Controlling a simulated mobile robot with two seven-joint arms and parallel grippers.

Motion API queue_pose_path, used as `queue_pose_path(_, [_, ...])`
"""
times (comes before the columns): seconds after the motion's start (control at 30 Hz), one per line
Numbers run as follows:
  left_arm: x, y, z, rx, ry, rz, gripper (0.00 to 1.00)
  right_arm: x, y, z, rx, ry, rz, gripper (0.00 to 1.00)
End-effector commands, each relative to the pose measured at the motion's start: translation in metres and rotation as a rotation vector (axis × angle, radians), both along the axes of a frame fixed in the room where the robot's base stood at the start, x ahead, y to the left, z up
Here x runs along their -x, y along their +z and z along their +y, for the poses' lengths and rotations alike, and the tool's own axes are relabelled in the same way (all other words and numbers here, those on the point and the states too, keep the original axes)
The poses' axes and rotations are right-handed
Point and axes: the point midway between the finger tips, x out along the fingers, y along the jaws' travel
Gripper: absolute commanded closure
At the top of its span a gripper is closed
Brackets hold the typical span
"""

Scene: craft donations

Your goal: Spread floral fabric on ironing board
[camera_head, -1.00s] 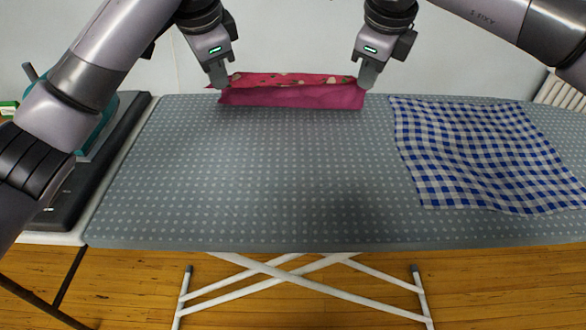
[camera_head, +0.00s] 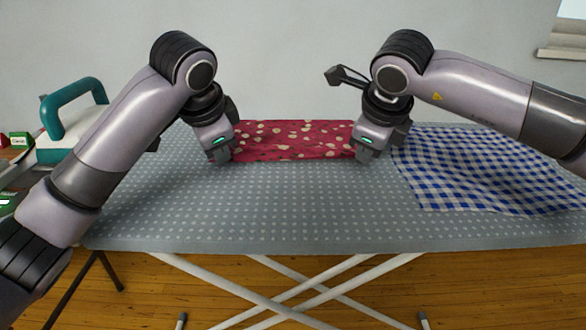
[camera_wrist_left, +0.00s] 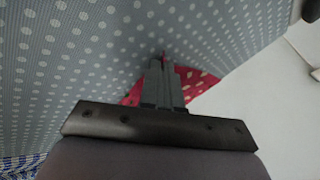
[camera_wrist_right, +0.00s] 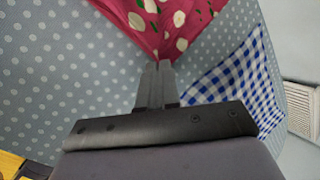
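The red floral fabric (camera_head: 292,141) stretches between my two grippers over the back half of the grey dotted ironing board (camera_head: 270,205). My left gripper (camera_head: 222,157) is shut on its left near corner; red cloth (camera_wrist_left: 195,82) shows by the fingers in the left wrist view. My right gripper (camera_head: 367,155) is shut on its right near corner; the cloth (camera_wrist_right: 160,18) fans out from the fingertips in the right wrist view. The fabric lies largely flat with its patterned side up. The arms hide its side edges.
A blue and white checked cloth (camera_head: 470,170) lies on the board's right part, close beside my right gripper. A teal-handled iron (camera_head: 75,115) stands at the left. The front of the board is clear.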

Motion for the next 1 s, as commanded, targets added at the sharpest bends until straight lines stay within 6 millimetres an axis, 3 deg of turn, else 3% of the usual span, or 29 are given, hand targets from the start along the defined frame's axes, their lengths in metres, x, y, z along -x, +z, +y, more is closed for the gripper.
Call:
queue_pose_path(0.17, [-0.001, 0.0, 0.007, -0.009, 0.017, 0.003, 1.0, -0.002, -0.001, -0.007, 0.01, -0.017, 0.002, 1.0])
queue_pose_path(0.2, [-0.001, 0.0, 0.007, -0.009, 0.017, 0.003, 0.85, -0.002, -0.001, -0.007, 0.01, -0.017, 0.002, 0.85])
queue_pose_path(0.3, [-0.001, 0.0, 0.005, -0.007, 0.012, 0.004, 0.53, -0.001, -0.001, -0.005, 0.007, -0.012, 0.003, 0.53])
queue_pose_path(0.7, [0.002, -0.002, -0.001, -0.001, -0.003, 0.009, 0.53, 0.002, -0.002, 0.001, 0.001, 0.003, 0.01, 0.53])
queue_pose_path(1.0, [0.02, 0.039, 0.0, -0.002, -0.001, 0.001, 0.53, 0.02, 0.039, 0.0, 0.002, 0.003, 0.004, 0.53])
